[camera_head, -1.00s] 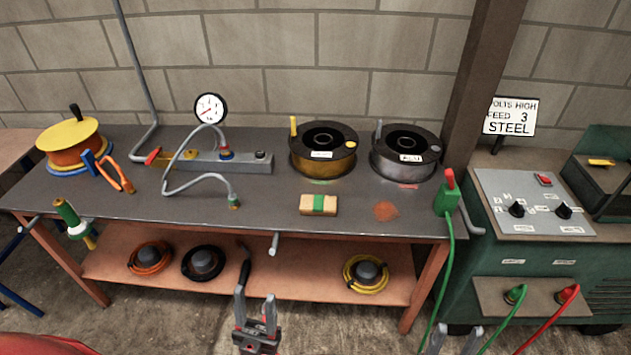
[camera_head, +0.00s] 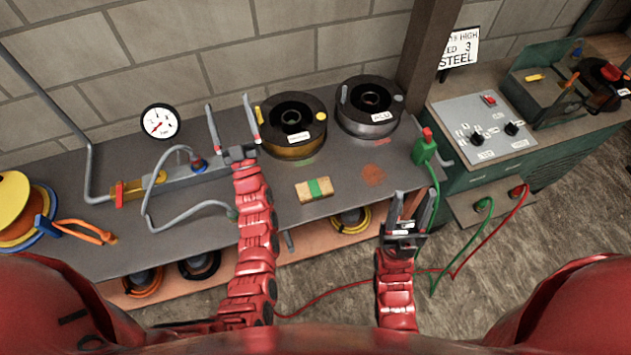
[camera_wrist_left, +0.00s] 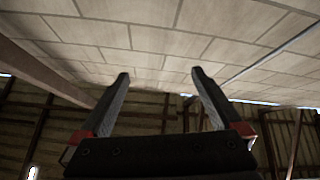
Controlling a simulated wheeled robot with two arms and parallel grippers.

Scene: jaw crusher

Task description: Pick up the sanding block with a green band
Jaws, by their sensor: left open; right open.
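The sanding block (camera_head: 314,190) is tan with a green band around its middle. It lies flat on the grey bench top, in front of the wire spools, in the head view. My left gripper (camera_head: 231,121) is open and empty above the bench, up and to the left of the block. In the left wrist view its open fingers (camera_wrist_left: 159,85) point toward the wall and roof, with no block in sight. My right gripper (camera_head: 413,207) is open and empty by the bench's front right edge, to the right of the block.
Two wire spools (camera_head: 291,122) (camera_head: 369,104) stand behind the block. A gauge (camera_head: 160,122) with a grey hose (camera_head: 190,209) is at left. A green torch holder (camera_head: 425,148) sits at the bench's right end, beside the green welding machine (camera_head: 484,130). Bare bench surrounds the block.

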